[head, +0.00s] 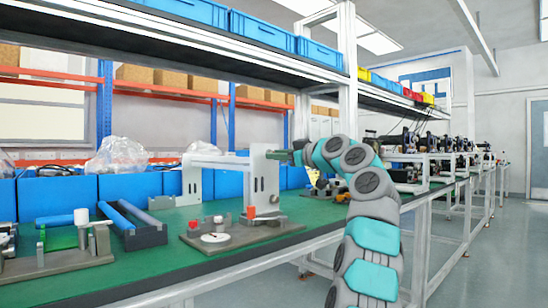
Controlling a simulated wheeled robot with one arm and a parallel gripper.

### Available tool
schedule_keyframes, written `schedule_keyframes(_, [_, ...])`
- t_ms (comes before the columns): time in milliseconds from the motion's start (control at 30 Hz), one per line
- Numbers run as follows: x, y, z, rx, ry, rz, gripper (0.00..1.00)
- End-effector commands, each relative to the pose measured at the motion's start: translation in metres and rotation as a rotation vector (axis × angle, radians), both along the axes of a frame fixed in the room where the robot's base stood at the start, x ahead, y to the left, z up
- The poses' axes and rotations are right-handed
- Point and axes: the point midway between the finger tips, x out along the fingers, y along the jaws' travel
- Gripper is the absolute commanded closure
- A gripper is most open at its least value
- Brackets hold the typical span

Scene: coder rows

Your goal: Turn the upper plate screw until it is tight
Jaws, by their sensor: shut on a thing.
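A white upright frame stands on the green bench, with a light side plate (264,180) at its right end. My arm reaches in from the right. My gripper (277,155) is at the upper part of this plate, on its right side. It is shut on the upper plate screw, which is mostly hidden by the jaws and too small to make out. I cannot tell from this view how far the screw sits in the plate.
A grey fixture (243,234) with a white disc and red parts stands in front of the frame. Blue rollers (130,220) lie in a dark holder to the left. Blue bins (130,187) line the back. More machines (405,160) stand farther right along the bench.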

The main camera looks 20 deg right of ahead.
Motion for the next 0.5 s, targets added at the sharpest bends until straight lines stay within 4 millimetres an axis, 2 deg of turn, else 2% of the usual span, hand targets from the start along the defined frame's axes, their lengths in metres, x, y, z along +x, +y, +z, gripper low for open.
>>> schedule_keyframes(500, [-0.0001,0.0011,0.0034,0.394,0.144,0.003,1.0])
